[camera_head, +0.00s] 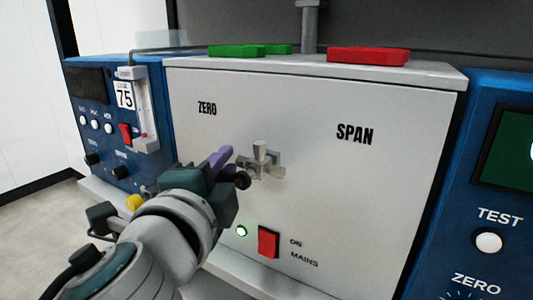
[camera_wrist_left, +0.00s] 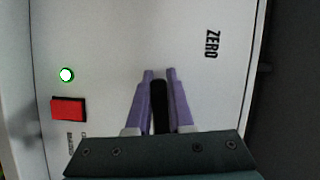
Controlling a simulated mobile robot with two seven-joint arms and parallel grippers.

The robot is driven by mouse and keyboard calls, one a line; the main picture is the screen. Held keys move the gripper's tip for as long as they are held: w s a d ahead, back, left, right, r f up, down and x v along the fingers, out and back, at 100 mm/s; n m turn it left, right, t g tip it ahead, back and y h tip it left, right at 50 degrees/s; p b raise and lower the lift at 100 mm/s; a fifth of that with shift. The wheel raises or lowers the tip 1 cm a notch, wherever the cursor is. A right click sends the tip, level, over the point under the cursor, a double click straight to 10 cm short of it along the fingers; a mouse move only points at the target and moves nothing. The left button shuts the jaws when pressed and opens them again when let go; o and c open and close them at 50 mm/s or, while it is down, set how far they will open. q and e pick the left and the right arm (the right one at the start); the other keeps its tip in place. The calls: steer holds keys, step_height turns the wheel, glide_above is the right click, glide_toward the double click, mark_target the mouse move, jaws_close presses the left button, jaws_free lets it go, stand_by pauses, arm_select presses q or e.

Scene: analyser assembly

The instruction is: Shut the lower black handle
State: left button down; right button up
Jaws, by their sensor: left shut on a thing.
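A metal valve fitting (camera_head: 262,163) sits on the pale front panel of the central cabinet, between the ZERO and SPAN labels. A black handle end (camera_head: 242,180) shows at its lower left, partly hidden by my left gripper (camera_head: 230,166). In the left wrist view the purple fingers of the left gripper (camera_wrist_left: 159,76) lie on both sides of a black handle (camera_wrist_left: 160,105), shut on it. The wrist housing hides the near end of the handle. I cannot tell the handle's exact angle. My right gripper is in neither view.
A red mains switch (camera_head: 268,242) and a lit green lamp (camera_head: 241,231) are below the valve. Green (camera_head: 250,50) and red (camera_head: 368,55) blocks lie on the cabinet top. Blue instrument panels flank the cabinet. The panel right of the valve is clear.

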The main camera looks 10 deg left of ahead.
mark_target(269, 201)
arm_select(q)
steer(key=d+f+n+g+h+p, duration=0.1)
steer(key=n+p, duration=0.2)
steer(key=d+f+n+g+h+p, duration=0.1)
steer(key=n+p, duration=0.2)
steer(key=s+f+n+g+h+p, duration=0.1)
steer(key=n+p, duration=0.1)
steer(key=p, duration=0.1)
steer(key=shift+d+f+n+g, duration=0.3)
steer(key=shift+d+n+g, duration=0.1)
steer(key=shift+s+d+f+n+h+p, duration=0.2)
steer(key=shift+d+n+h+p, duration=0.35)
steer(key=shift+n, duration=0.25)
steer(key=shift+s+d+f+n+g+h+p, duration=0.15)
steer(key=shift+d+n+g+h+p, duration=0.25)
steer(key=shift+n, duration=0.3)
steer(key=c, duration=0.8)
jaws_free()
steer(key=shift+s, duration=0.1)
